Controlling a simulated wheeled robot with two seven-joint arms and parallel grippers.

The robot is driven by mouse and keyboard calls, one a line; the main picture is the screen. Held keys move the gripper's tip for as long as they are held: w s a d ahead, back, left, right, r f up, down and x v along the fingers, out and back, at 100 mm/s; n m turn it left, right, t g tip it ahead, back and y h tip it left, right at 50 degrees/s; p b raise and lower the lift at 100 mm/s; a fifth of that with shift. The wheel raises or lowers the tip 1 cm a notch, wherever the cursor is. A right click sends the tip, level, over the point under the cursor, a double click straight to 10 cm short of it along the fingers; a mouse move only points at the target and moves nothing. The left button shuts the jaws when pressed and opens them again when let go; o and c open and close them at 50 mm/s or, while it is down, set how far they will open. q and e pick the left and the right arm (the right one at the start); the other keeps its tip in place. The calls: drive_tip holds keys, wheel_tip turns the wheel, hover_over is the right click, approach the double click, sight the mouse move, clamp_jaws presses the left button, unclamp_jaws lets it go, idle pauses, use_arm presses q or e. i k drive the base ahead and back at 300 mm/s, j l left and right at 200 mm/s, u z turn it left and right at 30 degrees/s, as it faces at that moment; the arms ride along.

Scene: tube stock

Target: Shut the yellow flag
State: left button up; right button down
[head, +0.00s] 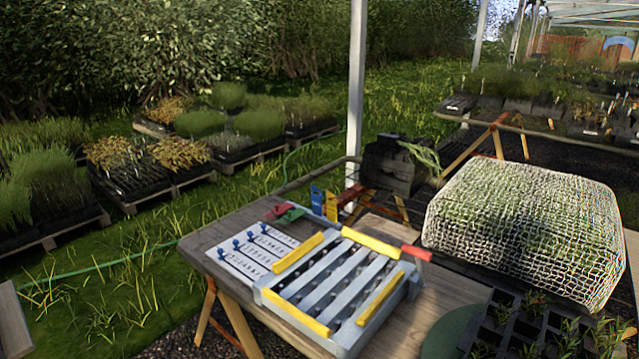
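A small upright yellow flag (331,206) stands at the back edge of the wooden table, behind a grey slatted rack. An upright blue flag (316,199) is just left of it, and a red piece (346,197) is just right of it. The rack (340,283) has several pale slats and yellow bars, such as the one at its back (371,242). A red tab (416,253) sticks out at its right corner. The flag's base and hinge are too small to make out. Neither of my grippers is in view.
A white panel (240,262) with blue knobs lies left of the rack, with green (290,214) and red pieces behind it. A net-covered block (528,225) stands at the right. A black cell tray (510,325) is at the front right. Bare tabletop (437,282) lies between.

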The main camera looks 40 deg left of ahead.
sight(331, 206)
drive_tip(key=j+z, duration=0.15)
drive_tip(key=j, duration=0.65)
drive_tip(key=j+z, duration=0.15)
drive_tip(key=j, duration=0.7)
drive_tip(key=k+j+z, duration=0.15)
drive_tip(key=j, duration=0.65)
